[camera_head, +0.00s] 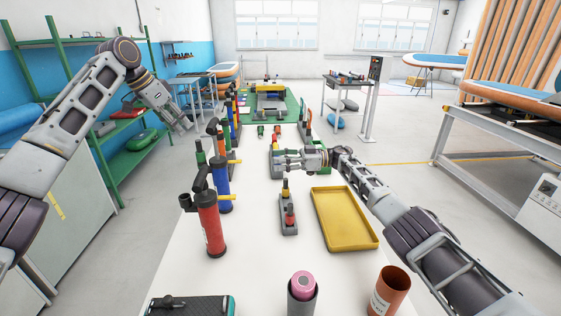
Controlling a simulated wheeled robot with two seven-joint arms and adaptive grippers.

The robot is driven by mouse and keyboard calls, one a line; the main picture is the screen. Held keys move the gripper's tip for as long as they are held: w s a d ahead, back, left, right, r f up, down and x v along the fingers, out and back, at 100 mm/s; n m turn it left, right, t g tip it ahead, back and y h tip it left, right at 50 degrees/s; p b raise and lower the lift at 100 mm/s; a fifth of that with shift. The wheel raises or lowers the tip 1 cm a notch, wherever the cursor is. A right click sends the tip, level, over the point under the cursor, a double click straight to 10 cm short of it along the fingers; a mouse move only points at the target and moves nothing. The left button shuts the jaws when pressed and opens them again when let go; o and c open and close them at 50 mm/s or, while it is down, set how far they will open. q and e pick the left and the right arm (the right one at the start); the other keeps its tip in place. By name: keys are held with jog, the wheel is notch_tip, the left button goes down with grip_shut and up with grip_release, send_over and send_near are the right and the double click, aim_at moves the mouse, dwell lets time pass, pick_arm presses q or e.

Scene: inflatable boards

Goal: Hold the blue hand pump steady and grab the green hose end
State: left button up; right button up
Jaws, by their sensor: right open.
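A row of upright hand pumps runs along the table's left side. A red pump (209,225) stands nearest. Behind it is a blue hand pump (222,186) with a yellow side piece, partly hidden by the red one. More pumps stand beyond it. I cannot tell if this piece is the green hose end. My left gripper (183,122) is raised at the left, away from the pumps; its fingers are too small to read.
A yellow tray (345,245) lies right of a small grey holder (289,226) with red and yellow pieces. A pink roll in a dark cup (302,285) and a brown cup (389,291) stand in front. A dark case (191,306) lies front left. Bare white table lies between.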

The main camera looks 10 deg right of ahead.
aim_at(241, 160)
jog(key=shift+a, duration=0.1)
dwell(0.3)
jog(key=shift+w+a, duration=0.3)
jog(key=shift+a, duration=1.95)
jog(key=shift+w+a, duration=0.25)
jog(key=shift+a, duration=2.05)
jog(key=shift+w+a, duration=0.3)
jog(key=shift+a, duration=1.95)
jog(key=shift+c, duration=0.4)
grip_shut()
